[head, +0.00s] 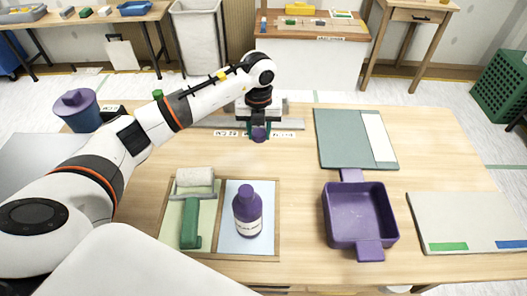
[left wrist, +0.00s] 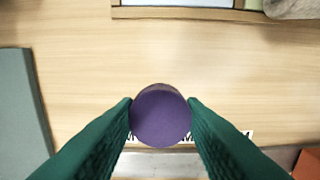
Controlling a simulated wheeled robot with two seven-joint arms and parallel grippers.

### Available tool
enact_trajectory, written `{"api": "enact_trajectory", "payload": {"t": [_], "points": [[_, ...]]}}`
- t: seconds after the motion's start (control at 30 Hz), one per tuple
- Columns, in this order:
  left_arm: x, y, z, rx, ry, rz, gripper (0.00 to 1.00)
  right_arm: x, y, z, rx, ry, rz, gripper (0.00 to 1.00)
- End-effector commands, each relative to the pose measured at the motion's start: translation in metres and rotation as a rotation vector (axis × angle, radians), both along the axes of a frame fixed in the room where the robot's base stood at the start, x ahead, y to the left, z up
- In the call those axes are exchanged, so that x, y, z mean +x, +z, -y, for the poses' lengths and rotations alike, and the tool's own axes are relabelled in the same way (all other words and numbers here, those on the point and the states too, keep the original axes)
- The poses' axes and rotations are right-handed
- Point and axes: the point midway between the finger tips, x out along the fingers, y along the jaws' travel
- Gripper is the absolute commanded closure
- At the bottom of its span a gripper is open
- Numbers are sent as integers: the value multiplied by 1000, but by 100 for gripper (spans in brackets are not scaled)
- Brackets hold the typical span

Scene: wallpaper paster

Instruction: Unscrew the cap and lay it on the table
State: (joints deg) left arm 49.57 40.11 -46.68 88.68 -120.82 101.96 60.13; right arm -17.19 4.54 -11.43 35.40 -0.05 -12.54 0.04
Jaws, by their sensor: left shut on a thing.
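My left gripper (head: 259,130) is shut on a small round purple cap (head: 259,136) at the back middle of the table. In the left wrist view the cap (left wrist: 160,116) sits between the two green fingers. I cannot tell whether it touches the table. The purple bottle (head: 247,213) with a white label stands upright in the right compartment of a wooden tray (head: 279,215), well in front of the gripper. Its narrow purple top shows, but is too small to tell in detail. My right gripper is not in view.
A paint roller (head: 192,222) lies in the tray's left compartment. A purple bin (head: 361,213) stands to the right, with a grey-green board (head: 345,140) behind it and a pale panel (head: 465,218) beside it. A metal rail and label strip lie near the gripper. Bare wood lies between gripper and tray.

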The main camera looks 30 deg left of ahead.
Motion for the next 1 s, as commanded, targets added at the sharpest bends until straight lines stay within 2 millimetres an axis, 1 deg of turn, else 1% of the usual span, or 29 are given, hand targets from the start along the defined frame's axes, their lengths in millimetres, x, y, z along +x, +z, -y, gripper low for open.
{"api": "enact_trajectory", "payload": {"t": [0.03,0.1,0.27,0.5,0.87,0.9,0.97,1.0], "points": [[-1,-9,0,-1,0,-4,91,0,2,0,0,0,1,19],[-1,-18,0,0,0,-2,91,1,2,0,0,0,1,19],[0,-30,1,-1,-1,0,91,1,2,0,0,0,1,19],[-1,-61,1,0,-1,-2,91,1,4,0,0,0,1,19],[0,-66,1,0,-2,0,91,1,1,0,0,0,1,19],[0,-67,0,0,-2,0,62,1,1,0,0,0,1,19],[0,-66,1,0,-2,0,53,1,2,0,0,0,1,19],[0,-66,1,0,-2,0,46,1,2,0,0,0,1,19]]}}
